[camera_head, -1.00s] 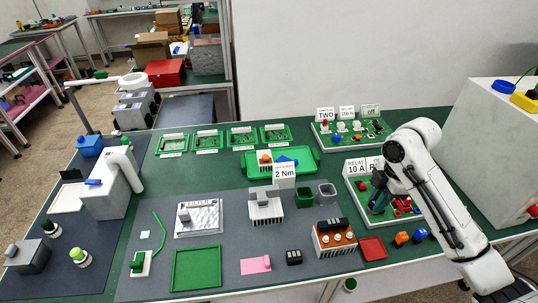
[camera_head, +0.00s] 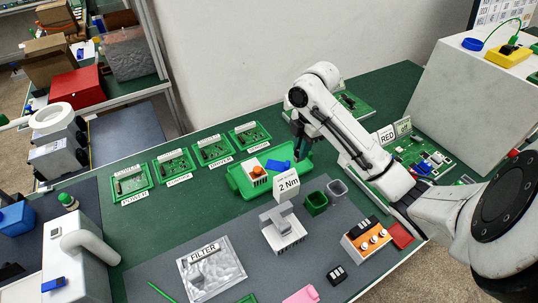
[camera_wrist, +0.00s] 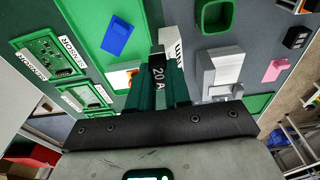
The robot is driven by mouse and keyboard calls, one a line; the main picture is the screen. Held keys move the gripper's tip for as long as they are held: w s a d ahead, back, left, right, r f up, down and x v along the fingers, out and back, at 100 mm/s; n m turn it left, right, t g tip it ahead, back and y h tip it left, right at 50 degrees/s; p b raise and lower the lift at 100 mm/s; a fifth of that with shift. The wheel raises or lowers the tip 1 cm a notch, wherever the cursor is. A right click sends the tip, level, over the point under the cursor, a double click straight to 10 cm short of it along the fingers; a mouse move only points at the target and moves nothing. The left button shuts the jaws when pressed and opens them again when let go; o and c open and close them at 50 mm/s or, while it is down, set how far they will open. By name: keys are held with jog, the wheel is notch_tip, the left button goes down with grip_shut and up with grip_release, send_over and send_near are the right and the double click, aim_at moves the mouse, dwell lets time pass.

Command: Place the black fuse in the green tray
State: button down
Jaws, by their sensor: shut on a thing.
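My gripper (camera_head: 301,146) is above the right end of the green tray (camera_head: 256,191) in the head view. In the wrist view my gripper (camera_wrist: 161,84) has its dark green fingers shut on a small black fuse (camera_wrist: 159,73) marked 20 A. The fuse is hidden behind the arm in the head view. The green tray (camera_wrist: 126,14) lies just beyond the fingers in the wrist view. It holds a blue piece (camera_head: 279,167) and a white block with an orange top (camera_head: 256,174). I cannot tell the exact height of the fuse above the tray.
Several green circuit boards (camera_head: 174,163) lie behind and left of the tray. A "2 Nm" sign (camera_head: 287,183) and a grey fixture (camera_head: 281,226) stand in front. A large white cabinet (camera_head: 470,100) fills the right.

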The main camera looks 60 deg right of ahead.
jog(key=w+d+f+b, duration=0.2)
jog(key=w+d+f, duration=0.2)
jog(key=w+d+f+b, duration=0.2)
jog(key=w+d+f, duration=0.1)
jog(key=w+f, duration=0.1)
jog(key=shift+w+d+f+b, duration=0.15)
jog(key=shift+w+d+b, duration=0.15)
jog(key=shift+w+d, duration=0.1)
jog(key=shift+w+d+f, duration=0.35)
jog(key=shift+f, duration=0.3)
jog(key=shift+f+p, duration=0.45)
jog(key=shift+f, duration=1.05)
jog(key=c, duration=1)
grip_release()
notch_tip(320, 180, up, 12)
jog(key=d+b, duration=0.1)
jog(key=b, duration=0.1)
jog(key=shift+s, duration=0.4)
